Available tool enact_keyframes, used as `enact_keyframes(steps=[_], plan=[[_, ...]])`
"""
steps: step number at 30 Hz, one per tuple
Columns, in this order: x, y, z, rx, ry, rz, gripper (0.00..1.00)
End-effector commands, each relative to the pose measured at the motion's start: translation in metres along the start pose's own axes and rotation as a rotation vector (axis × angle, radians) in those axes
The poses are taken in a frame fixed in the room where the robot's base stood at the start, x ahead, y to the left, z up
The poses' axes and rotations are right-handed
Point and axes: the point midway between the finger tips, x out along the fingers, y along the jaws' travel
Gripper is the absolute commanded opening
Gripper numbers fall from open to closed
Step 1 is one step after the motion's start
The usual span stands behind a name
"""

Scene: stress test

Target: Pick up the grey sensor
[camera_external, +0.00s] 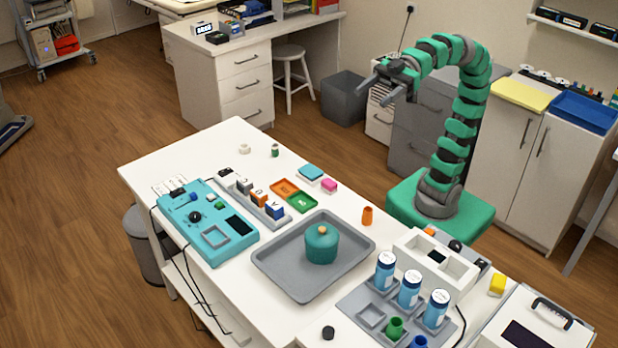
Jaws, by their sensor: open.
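My gripper (374,92) is open and empty, high above the back of the white table (150,165). Its fingers point left. A narrow grey rack (262,214) on the table's left part holds several small blocks in a row. One greyish block (243,186) stands near the rack's far end, beside an orange block (259,199) and a blue and white block (275,211). The greyish block may be the grey sensor, but it is too small to tell for sure. My gripper is well apart from it.
A teal panel (205,240) lies left of the rack. Orange (286,187) and green (302,201) trays lie to its right. A large grey tray (275,262) holds a teal lidded pot (321,244). Blue-labelled bottles (385,272) stand in a front rack. An orange cup (367,216) stands near the right edge.

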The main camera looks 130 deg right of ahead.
Motion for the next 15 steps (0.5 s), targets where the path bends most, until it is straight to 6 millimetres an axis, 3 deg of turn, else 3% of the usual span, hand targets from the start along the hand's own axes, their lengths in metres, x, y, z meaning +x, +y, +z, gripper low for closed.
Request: enact_keyframes(steps=[5, 8, 11, 15], plan=[[0.000, 0.001, 0.000, 0.000, 0.000, 0.001, 0.62], [0.009, 0.011, -0.001, -0.004, 0.000, 0.029, 0.62], [0.033, 0.042, 0.000, -0.024, -0.001, 0.106, 0.62], [0.078, 0.114, 0.006, -0.084, 0.006, 0.256, 0.62]])
